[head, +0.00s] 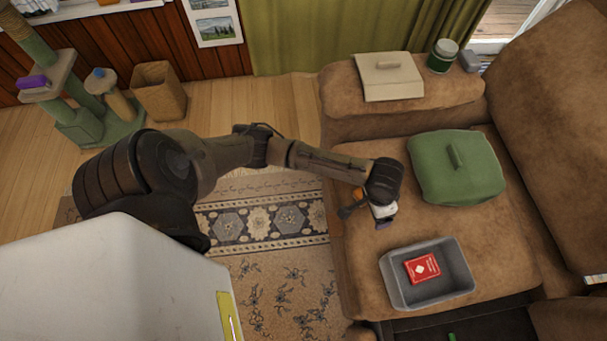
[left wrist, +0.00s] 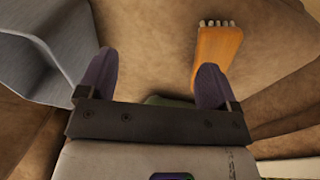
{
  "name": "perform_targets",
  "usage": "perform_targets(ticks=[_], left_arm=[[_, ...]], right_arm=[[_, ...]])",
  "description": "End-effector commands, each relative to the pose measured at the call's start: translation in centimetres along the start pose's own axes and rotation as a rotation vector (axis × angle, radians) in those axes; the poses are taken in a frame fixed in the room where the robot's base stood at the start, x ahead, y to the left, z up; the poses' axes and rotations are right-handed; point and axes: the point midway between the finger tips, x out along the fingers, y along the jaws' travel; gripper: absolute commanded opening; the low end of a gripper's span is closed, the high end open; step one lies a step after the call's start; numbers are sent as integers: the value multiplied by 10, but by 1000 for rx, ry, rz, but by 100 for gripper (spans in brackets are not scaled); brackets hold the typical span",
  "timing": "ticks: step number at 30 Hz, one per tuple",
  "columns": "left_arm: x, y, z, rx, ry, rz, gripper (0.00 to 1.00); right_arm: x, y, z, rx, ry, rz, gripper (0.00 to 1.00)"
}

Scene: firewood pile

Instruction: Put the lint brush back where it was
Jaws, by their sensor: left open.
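An orange object with a row of pale bristle-like tips, which looks like the lint brush (left wrist: 218,52), lies on the brown sofa seat in the left wrist view. A bit of its orange (head: 358,192) shows beside my left gripper in the head view, mostly hidden by it. My left gripper (head: 370,217) is over the front part of the sofa seat, pointing down. Its two purple fingers (left wrist: 157,68) are apart with nothing between them. The brush is beyond the right-hand finger, which overlaps its lower end; I cannot tell whether they touch. My right gripper is not in view.
A grey bin (head: 463,275) holding a red box (head: 422,268) is on the seat near the gripper. A green item (head: 480,178) with a bar on top lies behind. A beige item (head: 375,82), green jar (head: 442,57) and grey block (head: 469,61) sit on the armrest.

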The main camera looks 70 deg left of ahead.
Motion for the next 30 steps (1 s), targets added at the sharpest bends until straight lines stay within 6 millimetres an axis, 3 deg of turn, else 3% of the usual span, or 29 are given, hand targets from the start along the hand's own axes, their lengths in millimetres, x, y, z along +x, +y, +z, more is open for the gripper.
perform_targets(ticks=[1, 6, 10, 15, 22, 30], left_arm=[[10, 21, 22, 47, 17, 39, 85], [17, 57, 76, 143, 123, 96, 85], [13, 60, 116, 153, 188, 82, 85], [2, 47, 161, 135, 227, 10, 85], [-10, 26, 200, 113, 224, -85, 85], [-13, 20, 209, 110, 220, -113, 85]], right_arm=[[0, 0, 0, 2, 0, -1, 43], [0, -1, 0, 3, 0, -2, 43], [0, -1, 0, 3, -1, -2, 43], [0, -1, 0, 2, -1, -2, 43], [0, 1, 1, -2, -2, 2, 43], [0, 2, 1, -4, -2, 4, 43]])
